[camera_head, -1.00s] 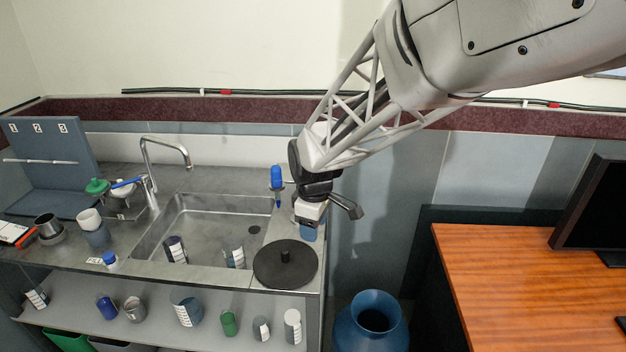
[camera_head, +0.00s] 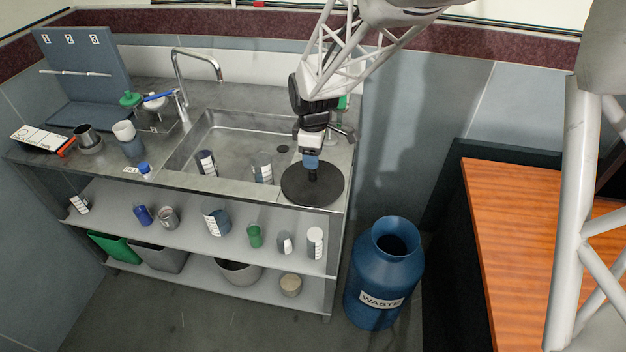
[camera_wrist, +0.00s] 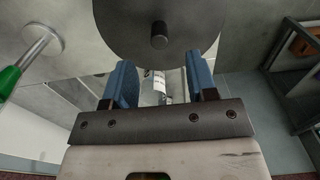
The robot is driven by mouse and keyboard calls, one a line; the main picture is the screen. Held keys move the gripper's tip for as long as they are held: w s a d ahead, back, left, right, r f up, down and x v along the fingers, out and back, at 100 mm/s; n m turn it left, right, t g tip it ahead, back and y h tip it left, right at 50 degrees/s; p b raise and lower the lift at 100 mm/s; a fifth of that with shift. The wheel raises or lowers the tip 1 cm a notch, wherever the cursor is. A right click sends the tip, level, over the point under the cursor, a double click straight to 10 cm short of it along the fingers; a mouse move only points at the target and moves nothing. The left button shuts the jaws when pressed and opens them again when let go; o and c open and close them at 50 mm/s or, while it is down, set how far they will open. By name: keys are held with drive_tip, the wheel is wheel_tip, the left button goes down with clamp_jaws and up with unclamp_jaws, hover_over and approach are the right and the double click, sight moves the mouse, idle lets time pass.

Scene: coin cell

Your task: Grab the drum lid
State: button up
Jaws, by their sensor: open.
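The drum lid (camera_head: 326,190) is a flat dark disc lying on the counter's right front corner, right of the sink. Its short knob (camera_wrist: 159,36) shows in the wrist view, where the disc (camera_wrist: 190,30) fills the top centre. My gripper (camera_head: 311,168) is over the lid close to the knob in the head view, which it partly hides. In the wrist view the two blue fingers (camera_wrist: 160,82) are apart, with the knob ahead of them and nothing between them held. The blue waste drum (camera_head: 385,270) stands open on the floor to the right of the counter.
The sink (camera_head: 225,140) holds two labelled beakers (camera_head: 262,168). Cups and bottles crowd the counter's left side. Shelves below hold several containers (camera_head: 215,222). A green-handled item (camera_wrist: 25,65) is at left in the wrist view. A wooden desk (camera_head: 530,250) stands at right.

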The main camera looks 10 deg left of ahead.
sight(313, 172)
drive_tip(key=shift+f, duration=1)
drive_tip(key=shift+f, duration=2.6)
clamp_jaws()
drive_tip(key=shift+r, duration=0.15)
